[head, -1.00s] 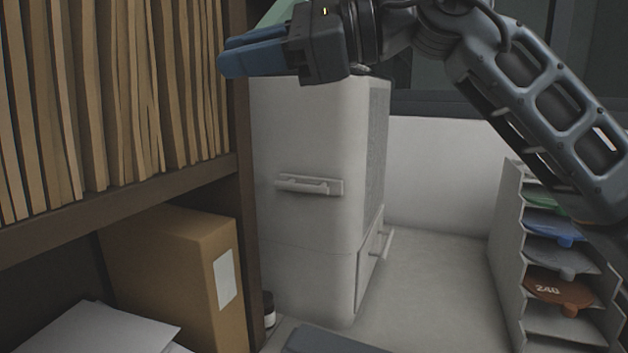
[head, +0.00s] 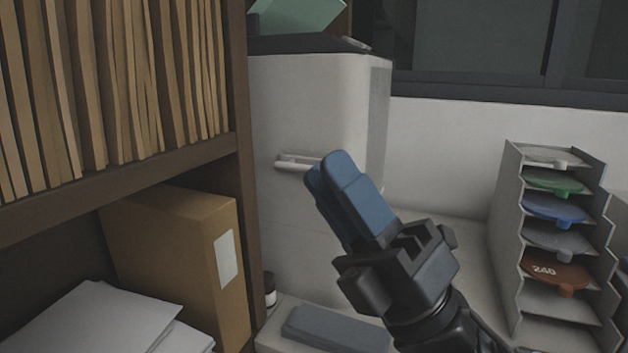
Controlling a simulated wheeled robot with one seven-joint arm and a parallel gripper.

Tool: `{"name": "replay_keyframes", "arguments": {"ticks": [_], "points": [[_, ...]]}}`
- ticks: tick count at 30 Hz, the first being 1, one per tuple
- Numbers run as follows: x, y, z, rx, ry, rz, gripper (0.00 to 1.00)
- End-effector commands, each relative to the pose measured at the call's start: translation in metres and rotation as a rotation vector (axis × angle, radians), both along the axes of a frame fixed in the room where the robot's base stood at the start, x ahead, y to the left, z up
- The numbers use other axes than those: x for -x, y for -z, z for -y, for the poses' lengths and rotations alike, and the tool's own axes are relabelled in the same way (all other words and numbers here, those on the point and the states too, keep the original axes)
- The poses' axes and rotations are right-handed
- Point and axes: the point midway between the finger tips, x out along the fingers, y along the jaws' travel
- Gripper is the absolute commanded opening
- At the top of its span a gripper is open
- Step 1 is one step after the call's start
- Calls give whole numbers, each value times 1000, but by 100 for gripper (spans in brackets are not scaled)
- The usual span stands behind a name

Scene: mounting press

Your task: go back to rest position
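My gripper (head: 332,166) is in the middle of the head view, in front of the pale cabinet-like machine (head: 300,110). Its two blue fingers lie close together, pointing up and to the left, and nothing shows between them. From this angle the fingertips overlap the right end of the machine's front handle (head: 297,161); I cannot tell whether they touch it. My wrist runs down to the bottom edge of the picture.
A shelf of brown folders (head: 120,90) and a cardboard box file (head: 180,260) fill the left. A rack (head: 508,230) of coloured discs stands at right. A grey-blue flat block (head: 325,328) lies below the gripper. Counter between machine and rack looks clear.

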Motion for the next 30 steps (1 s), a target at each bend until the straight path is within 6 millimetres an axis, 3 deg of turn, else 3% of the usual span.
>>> {"name": "replay_keyframes", "arguments": {"ticks": [14,23,30], "points": [[68,130,74,-489,-90,-628,23],[138,207,116,-769,-97,-988,23],[209,254,148,-984,-65,-1254,23]]}}
